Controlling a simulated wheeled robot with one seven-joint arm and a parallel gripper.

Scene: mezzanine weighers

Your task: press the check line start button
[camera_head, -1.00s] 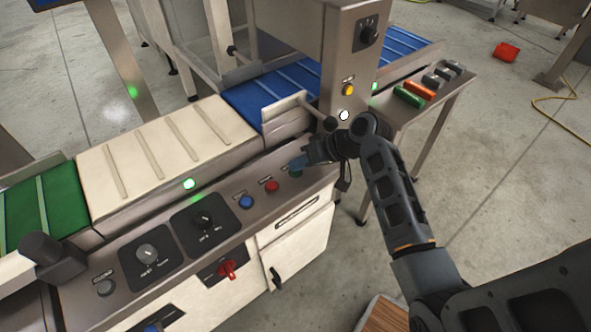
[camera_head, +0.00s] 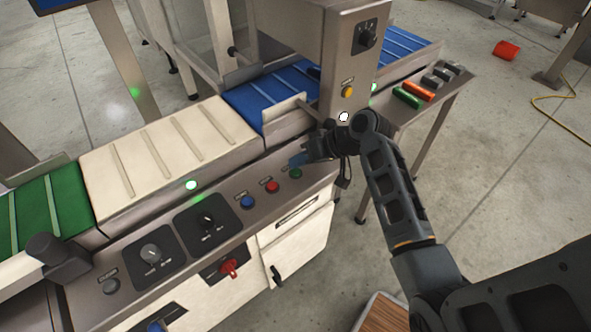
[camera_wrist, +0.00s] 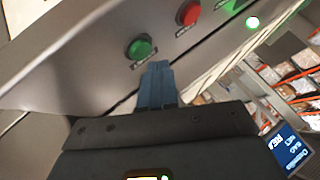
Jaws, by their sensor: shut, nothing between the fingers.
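The green button (camera_head: 295,173) is the rightmost of a row on the sloped steel control panel, beside a red button (camera_head: 272,187) and a blue button (camera_head: 247,202). In the wrist view the green button (camera_wrist: 140,48) shows whole, with a small label under it that I cannot read. My gripper (camera_head: 297,160) has blue fingertips, shut and empty. In the wrist view the fingertips (camera_wrist: 158,68) appear just below and right of the green button, and a gap seems to remain. The red button (camera_wrist: 188,13) is at the top of that view.
A yellow button (camera_head: 348,91) sits on the steel column behind my gripper. A joystick-like grey knob (camera_head: 45,246) and dark dial plates (camera_head: 207,223) lie left along the panel. A side table (camera_head: 455,92) holds coloured blocks. Belts run behind the panel.

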